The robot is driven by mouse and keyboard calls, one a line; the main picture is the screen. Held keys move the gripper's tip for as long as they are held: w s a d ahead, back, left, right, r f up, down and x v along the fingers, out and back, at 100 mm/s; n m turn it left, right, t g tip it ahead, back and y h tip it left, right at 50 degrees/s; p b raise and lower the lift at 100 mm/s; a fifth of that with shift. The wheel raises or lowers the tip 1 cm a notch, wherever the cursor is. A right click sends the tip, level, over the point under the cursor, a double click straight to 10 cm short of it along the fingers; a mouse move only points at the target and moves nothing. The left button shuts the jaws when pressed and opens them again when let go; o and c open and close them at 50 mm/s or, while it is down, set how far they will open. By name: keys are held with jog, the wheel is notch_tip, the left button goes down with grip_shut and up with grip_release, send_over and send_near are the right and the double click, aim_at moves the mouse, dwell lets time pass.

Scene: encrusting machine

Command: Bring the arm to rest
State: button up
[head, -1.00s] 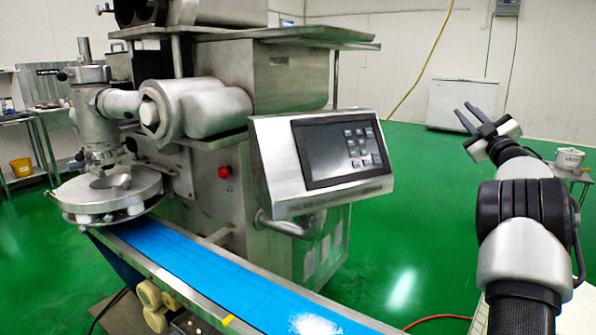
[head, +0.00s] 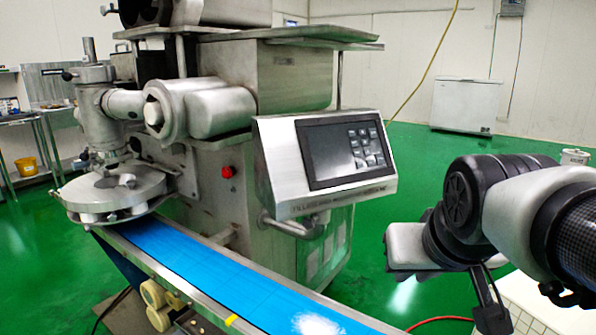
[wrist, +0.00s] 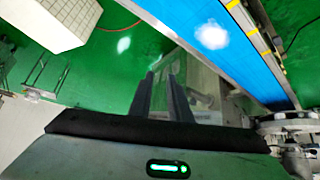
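My arm (head: 515,215) is folded low at the right of the head view, its links bent toward the left. A grey rounded part of it reaches toward the space below the control panel. In the wrist view my gripper (wrist: 161,82) shows two dark fingers side by side with a gap between them. It is open and nothing is seen between the fingers. In the head view the fingers cannot be made out clearly. The gripper appears apart from the machine.
The encrusting machine (head: 235,150) stands left of my arm, with its control panel (head: 325,165) nearest. A blue conveyor belt (head: 215,275) runs along its front. A pale box-like surface (wrist: 55,20) lies near my arm. A white freezer (head: 465,105) stands at the back wall. Green floor is open between.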

jog(key=s+a+f+g, duration=0.25)
jog(key=s+f, duration=0.25)
jog(key=s, duration=0.3)
notch_tip(320, 180, up, 28)
jog(key=a+p, duration=0.1)
jog(key=p, duration=2.7)
jog(key=shift+n+y, duration=0.4)
